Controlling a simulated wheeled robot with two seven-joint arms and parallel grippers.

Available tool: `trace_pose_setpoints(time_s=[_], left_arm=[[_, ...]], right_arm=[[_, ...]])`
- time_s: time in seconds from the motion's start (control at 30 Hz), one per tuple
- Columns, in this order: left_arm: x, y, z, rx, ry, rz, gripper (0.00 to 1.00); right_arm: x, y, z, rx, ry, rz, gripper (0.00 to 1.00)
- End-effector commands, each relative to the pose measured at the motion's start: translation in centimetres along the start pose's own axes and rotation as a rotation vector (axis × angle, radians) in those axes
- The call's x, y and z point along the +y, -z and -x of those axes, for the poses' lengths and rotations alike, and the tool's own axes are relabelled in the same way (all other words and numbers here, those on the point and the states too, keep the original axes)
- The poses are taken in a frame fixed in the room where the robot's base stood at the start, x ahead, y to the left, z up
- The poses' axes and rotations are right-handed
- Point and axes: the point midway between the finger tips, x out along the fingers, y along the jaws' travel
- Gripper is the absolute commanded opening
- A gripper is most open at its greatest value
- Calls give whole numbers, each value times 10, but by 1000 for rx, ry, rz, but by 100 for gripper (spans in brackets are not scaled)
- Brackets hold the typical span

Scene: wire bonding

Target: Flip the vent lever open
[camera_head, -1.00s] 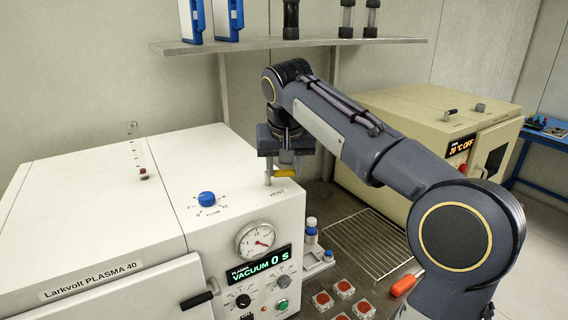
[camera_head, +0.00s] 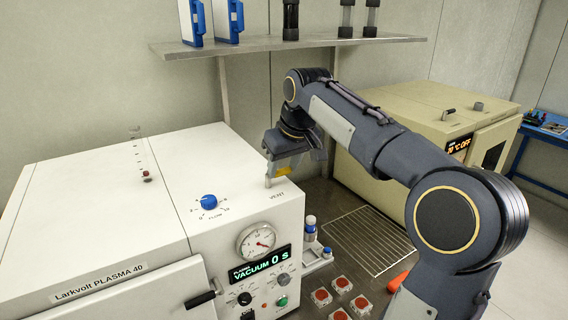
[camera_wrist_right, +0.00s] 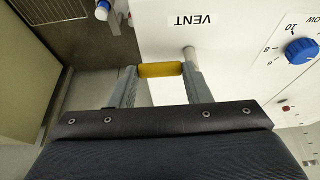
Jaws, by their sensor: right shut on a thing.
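The vent lever has a yellow handle (camera_wrist_right: 160,69) on a short metal post (camera_wrist_right: 190,54) beside the VENT label (camera_wrist_right: 193,20). In the head view, the post (camera_head: 268,180) stands at the right edge of the white plasma machine's top (camera_head: 100,190). My right gripper (camera_head: 279,176) is around the yellow handle. In the wrist view, the fingers of this right gripper (camera_wrist_right: 160,74) are at either end of the handle, shut on it. In the head view, the gripper hides much of the handle. My left gripper is not in view.
The machine's blue flow knob (camera_head: 209,202) and pressure gauge (camera_head: 257,241) are near the lever. Small bottles (camera_head: 310,228) and a wire rack (camera_head: 367,240) are to its right. A beige oven (camera_head: 425,115) stands behind my right arm. A shelf (camera_head: 290,43) hangs above.

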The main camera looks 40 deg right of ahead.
Motion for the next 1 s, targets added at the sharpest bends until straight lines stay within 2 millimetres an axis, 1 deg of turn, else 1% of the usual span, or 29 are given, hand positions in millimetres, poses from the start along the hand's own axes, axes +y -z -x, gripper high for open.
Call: trace_pose_setpoints(time_s=[0.27,0.3,0.43,0.47,0.77,0.87,1.0], left_arm=[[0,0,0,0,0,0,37],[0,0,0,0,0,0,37],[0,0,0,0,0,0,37],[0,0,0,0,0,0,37],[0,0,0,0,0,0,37],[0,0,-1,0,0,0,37],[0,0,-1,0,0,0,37]], right_arm=[[0,1,1,4,0,6,21],[0,1,1,4,-1,6,46],[0,1,1,3,0,5,63],[0,1,1,3,0,5,65],[0,1,3,2,0,3,65],[0,1,12,5,0,3,65],[0,1,37,7,-1,4,65]])
